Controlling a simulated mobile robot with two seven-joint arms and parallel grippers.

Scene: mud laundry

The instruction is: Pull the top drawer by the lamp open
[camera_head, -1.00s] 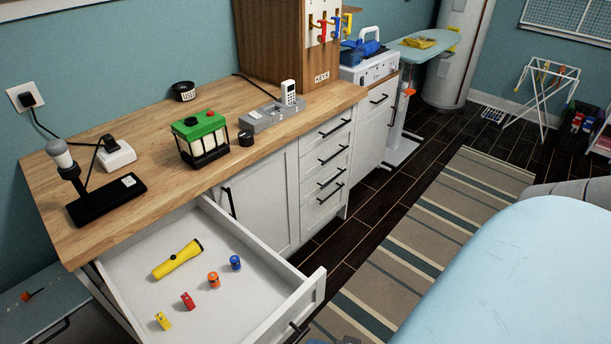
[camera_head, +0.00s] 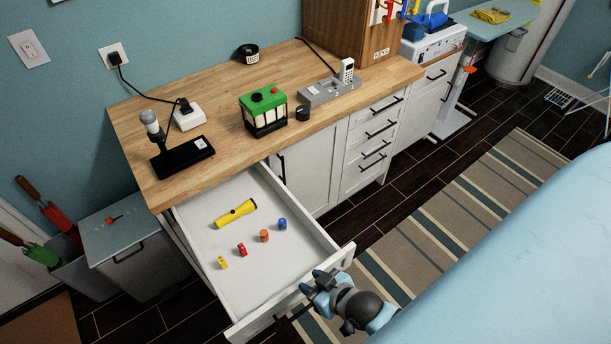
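The top drawer (camera_head: 201,262) at the left end of the wooden-topped counter stands pulled out. Inside lie a yellow flashlight (camera_head: 236,213) and several small coloured pieces, among them a blue one (camera_head: 282,224). A small lamp-like device (camera_head: 184,158) with a black base stands on the counter above the drawer. A green-topped lantern (camera_head: 263,112) stands farther right. My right gripper (camera_head: 304,297) is at the outer side of the drawer front, by its dark handle. Whether its fingers are closed on the handle cannot be told. My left gripper is not in view.
A stack of closed drawers (camera_head: 372,147) with black handles is right of the open one. A grey-lidded bin (camera_head: 128,228) stands left of the counter. A striped rug (camera_head: 455,225) lies on the dark floor. A large pale blue surface (camera_head: 530,260) fills the lower right.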

